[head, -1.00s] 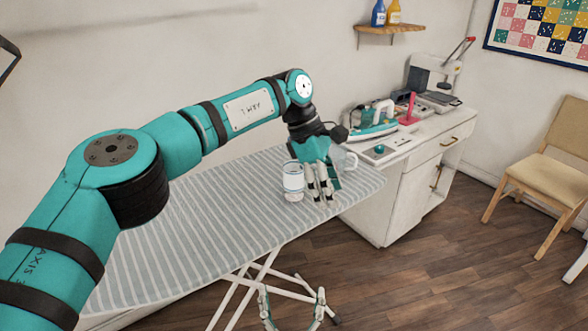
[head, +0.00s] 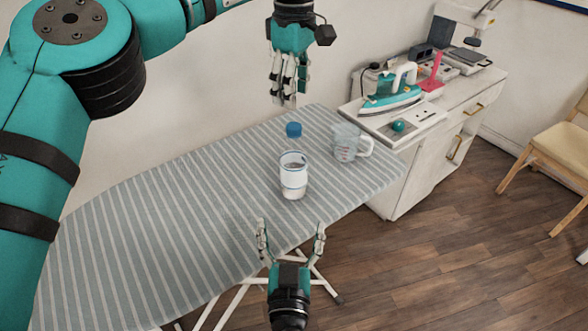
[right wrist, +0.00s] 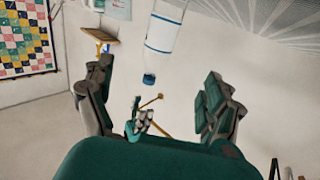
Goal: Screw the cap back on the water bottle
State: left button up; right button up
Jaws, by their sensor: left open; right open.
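The water bottle (head: 294,180) stands upright on the ironing board, clear at the shoulder with a white, blue-lined label. The blue cap (head: 293,130) sits at its top; I cannot tell how tight it is. In the right wrist view, which is upside down, the bottle (right wrist: 163,34) hangs from above with the cap (right wrist: 149,78) at its lower end. My left gripper (head: 288,98) is open and empty, pointing down above the cap, apart from it. My right gripper (head: 291,229) is open at the board's near edge, fingers towards the bottle. Its fingers (right wrist: 157,80) are spread and empty.
A clear measuring jug (head: 346,143) stands right of the bottle on the striped ironing board (head: 150,230). A white cabinet (head: 415,175) beyond carries a teal iron (head: 388,98). A wooden chair (head: 560,135) is at the right. The left part of the board is clear.

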aim_at(293, 175)
pick_arm(q)
jog(key=shift+w+f, duration=0.2)
jog(key=shift+w, duration=0.2)
pick_arm(e)
jog(key=w, duration=1.8)
jog(key=shift+w+d+f, duration=0.1)
jog(key=shift+d+f, duration=0.05)
jog(key=shift+d, duration=0.1)
jog(key=shift+c, duration=0.4)
grip_shut()
pick_arm(q)
jog(key=n, duration=0.4)
jog(key=shift+d, duration=0.1)
jog(key=n, duration=1.4)
jog(key=shift+f, duration=4)
